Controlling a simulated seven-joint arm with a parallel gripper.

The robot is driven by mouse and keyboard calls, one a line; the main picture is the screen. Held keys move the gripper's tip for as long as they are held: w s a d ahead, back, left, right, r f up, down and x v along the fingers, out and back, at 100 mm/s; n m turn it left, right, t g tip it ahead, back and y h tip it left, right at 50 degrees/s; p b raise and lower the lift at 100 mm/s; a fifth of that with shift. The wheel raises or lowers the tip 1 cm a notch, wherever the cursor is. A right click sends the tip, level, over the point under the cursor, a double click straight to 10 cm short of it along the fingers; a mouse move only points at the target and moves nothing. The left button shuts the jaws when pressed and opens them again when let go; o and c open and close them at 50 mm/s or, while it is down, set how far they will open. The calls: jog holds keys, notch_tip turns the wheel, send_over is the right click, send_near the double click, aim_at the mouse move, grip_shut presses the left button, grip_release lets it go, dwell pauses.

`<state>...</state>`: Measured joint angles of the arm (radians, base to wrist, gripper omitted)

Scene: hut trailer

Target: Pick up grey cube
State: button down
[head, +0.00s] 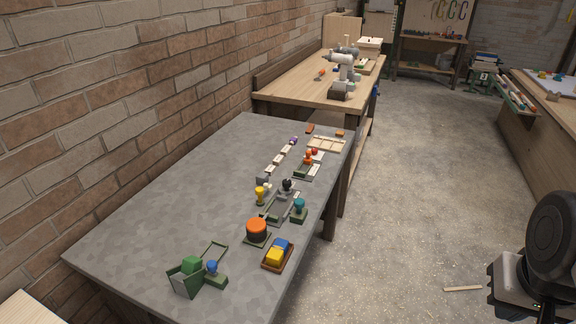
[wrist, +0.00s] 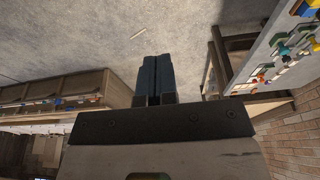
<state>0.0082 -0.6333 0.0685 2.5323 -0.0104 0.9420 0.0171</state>
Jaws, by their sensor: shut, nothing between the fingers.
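A small grey block (head: 263,179) sits on the grey-topped table (head: 150,215) in the head view, behind a yellow peg-like piece. It looks like the grey cube, but it is too small to be sure of its shape. My gripper (wrist: 155,78) shows in the wrist view with its two dark fingers together and nothing between them. It is over the floor, well away from the block. In the head view my dark arm parts are at the lower right, and the fingertips cannot be made out.
Several small items crowd the table's right side, among them an orange-topped round piece (head: 257,230), a tray with yellow and blue blocks (head: 277,254) and a green box (head: 186,277). The table's left part is bare. A brick wall (head: 110,90) runs behind it.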

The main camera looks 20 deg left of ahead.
dwell(0.3)
jog(key=c, duration=0.5)
grip_release()
